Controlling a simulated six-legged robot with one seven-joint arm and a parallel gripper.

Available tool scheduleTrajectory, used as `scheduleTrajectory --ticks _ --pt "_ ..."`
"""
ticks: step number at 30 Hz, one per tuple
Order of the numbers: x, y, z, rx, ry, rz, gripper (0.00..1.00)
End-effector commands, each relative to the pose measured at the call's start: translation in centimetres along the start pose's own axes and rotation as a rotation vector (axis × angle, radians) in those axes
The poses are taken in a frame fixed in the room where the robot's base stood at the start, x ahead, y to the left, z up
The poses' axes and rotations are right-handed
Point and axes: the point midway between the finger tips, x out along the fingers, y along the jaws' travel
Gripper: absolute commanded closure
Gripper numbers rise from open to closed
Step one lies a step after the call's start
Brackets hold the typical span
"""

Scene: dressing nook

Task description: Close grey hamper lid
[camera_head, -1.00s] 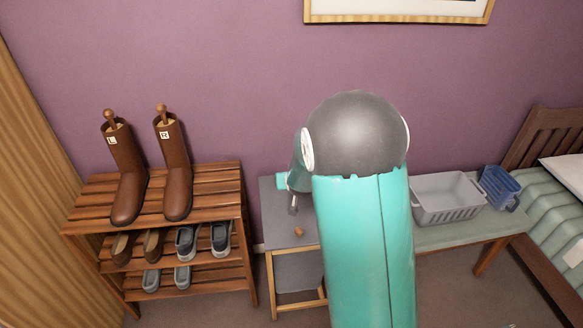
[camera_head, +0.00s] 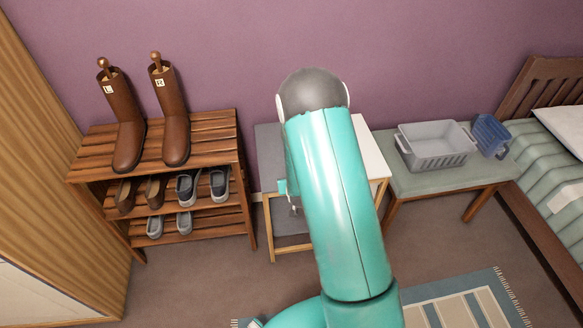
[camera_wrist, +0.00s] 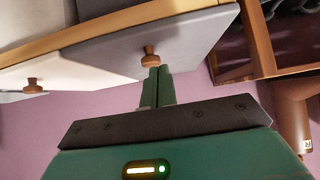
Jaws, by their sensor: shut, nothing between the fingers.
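The hamper (camera_head: 383,166) is a wooden frame with a grey lid (camera_head: 268,145) on the left and a white lid (camera_head: 372,158) on the right. My arm hides much of its top in the head view. In the wrist view the grey lid (camera_wrist: 190,42) fills the upper middle, with a brown knob (camera_wrist: 150,56) near its edge. I cannot tell its exact tilt. The white lid (camera_wrist: 75,75) and its knob (camera_wrist: 33,86) show at left. My gripper (camera_wrist: 158,72) is shut and empty, its fingertips close to the grey lid's knob; contact is unclear.
A wooden shoe rack (camera_head: 205,146) with boots (camera_head: 176,140) stands close left of the hamper. A bench (camera_head: 440,180) with a grey basket (camera_head: 435,150) and a blue basket (camera_head: 490,136) is at right. A striped rug (camera_head: 465,300) lies in front.

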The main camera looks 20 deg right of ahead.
Motion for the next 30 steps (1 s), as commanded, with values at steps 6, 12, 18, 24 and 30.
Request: scheduleTrajectory --ticks 6,12,18,24,30 --pt "0.9 0.0 1.5 0.0 0.0 0.0 1.0" --pt "0.9 0.0 1.7 0.0 0.001 -0.001 1.0" --pt "0.8 -0.1 1.8 0.0 0.001 -0.001 1.0" --pt "0.8 -0.1 1.6 0.0 0.001 -0.001 1.0" --pt "0.3 -0.1 0.1 0.0 0.003 -0.001 1.0"
